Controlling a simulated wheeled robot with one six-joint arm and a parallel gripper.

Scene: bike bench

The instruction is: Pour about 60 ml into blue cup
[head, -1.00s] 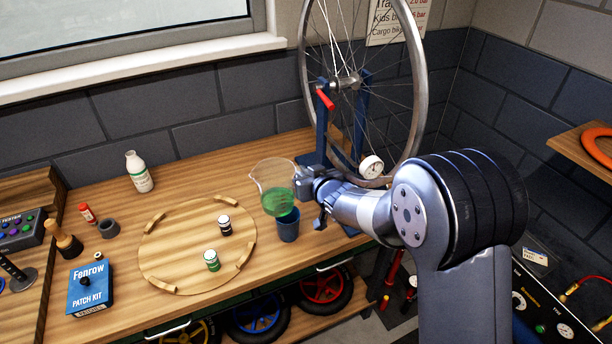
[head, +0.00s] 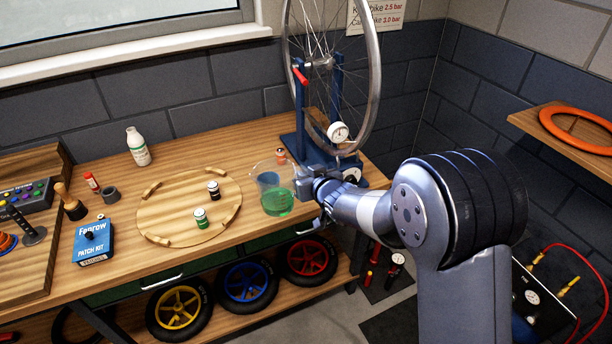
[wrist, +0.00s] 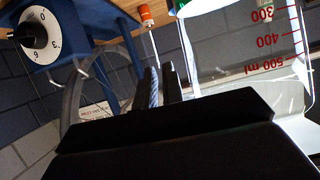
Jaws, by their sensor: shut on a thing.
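A clear glass beaker (head: 262,172) with green liquid (head: 279,202) in its lower part is at the right end of the bench in the head view. It looks about upright. My gripper (head: 316,190) is shut on the beaker from its right side. The wrist view shows the beaker (wrist: 240,45) at the upper right, with red volume marks, beside my gripper (wrist: 160,88). The blue cup is mostly hidden behind the beaker; a dull blue patch through the glass may be part of it. I cannot tell how much liquid the cup holds.
A blue wheel stand (head: 305,145) with a dial gauge (head: 338,132) stands just behind my gripper. An orange-topped item (head: 280,155) is behind the beaker. A round wooden board (head: 175,215) with two small bottles lies left. A white bottle (head: 138,148) stands further back.

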